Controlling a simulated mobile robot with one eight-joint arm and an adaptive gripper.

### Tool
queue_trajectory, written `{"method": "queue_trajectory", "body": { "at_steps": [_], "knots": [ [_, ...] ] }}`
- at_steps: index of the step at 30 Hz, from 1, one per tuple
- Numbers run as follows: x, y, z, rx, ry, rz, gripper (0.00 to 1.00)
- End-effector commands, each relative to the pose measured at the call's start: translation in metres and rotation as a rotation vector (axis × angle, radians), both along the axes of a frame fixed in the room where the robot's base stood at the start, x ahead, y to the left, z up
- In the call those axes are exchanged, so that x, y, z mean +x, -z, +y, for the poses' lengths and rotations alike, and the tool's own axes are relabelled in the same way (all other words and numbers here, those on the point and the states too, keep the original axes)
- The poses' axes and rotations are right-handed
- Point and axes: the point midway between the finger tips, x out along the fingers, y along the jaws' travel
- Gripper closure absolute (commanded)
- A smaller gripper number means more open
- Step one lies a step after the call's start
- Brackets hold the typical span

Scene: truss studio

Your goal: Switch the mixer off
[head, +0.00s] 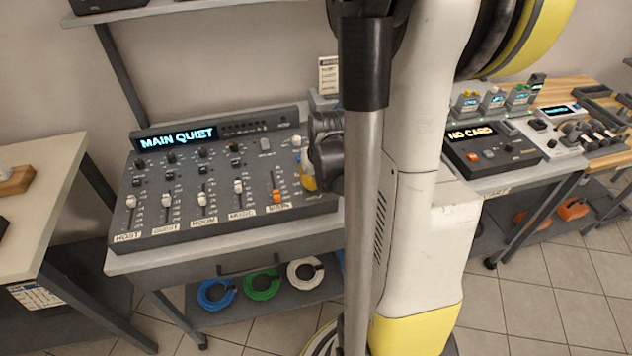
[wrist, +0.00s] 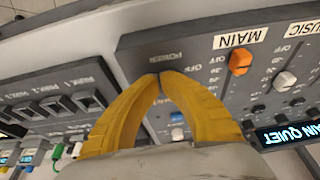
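The mixer (head: 215,215) is a dark grey console on the table, with rows of knobs and faders. Its lit display (head: 178,137) reads "MAIN QUIET"; the orange main fader (head: 277,196) is near its right end. My gripper (wrist: 158,76) has yellow fingers whose tips meet over the mixer panel (wrist: 190,48), just below the label "POWER". No power switch shows there; the fingertips may hide it, and I cannot tell whether they touch the panel. In the head view my arm hides most of the gripper and the mixer's right edge.
A unit with several dark switches (wrist: 88,101) lies left of my fingers in the wrist view. Coiled blue, green and white cables (head: 261,286) lie on the shelf under the mixer. A box reading "NO CARD" (head: 490,150) stands on a table at the right.

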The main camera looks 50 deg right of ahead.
Motion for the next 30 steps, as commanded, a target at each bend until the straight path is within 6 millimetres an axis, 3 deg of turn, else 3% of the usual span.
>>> {"method": "queue_trajectory", "body": {
  "at_steps": [11, 30],
  "knots": [
    [-0.003, 0.003, 0.001, 0.000, 0.001, 0.000, 1.00],
    [0.011, 0.000, -0.007, 0.001, 0.001, 0.001, 1.00]
  ]
}}
